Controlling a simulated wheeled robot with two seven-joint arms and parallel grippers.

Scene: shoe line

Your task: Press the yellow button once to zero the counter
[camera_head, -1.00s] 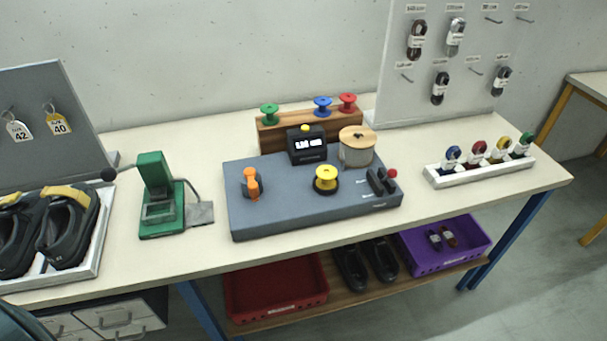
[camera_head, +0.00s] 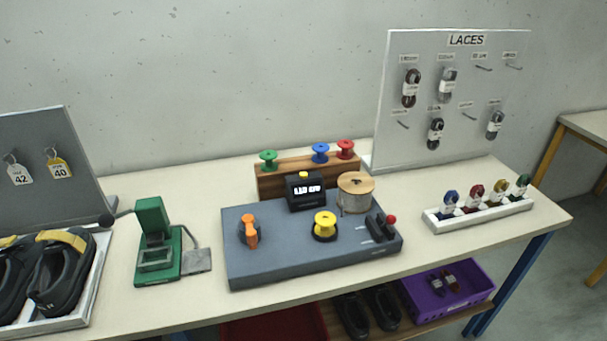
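The counter (camera_head: 306,193) is a small black box with a lit white display, at the back of a grey base block (camera_head: 285,261) on the table. Its digits are too blurred to read. A small yellow button (camera_head: 304,175) sits on top of the counter. A yellow spool (camera_head: 325,225) stands on a black holder in front of it, on the same block. Neither of my grippers is in view.
Beside the counter are an orange clamp (camera_head: 249,231), a wooden-topped drum (camera_head: 355,194) and a red-knobbed lever (camera_head: 385,225). Behind stands a wooden spool rack (camera_head: 272,182). A green press (camera_head: 157,250) is left. The table front (camera_head: 250,308) is clear.

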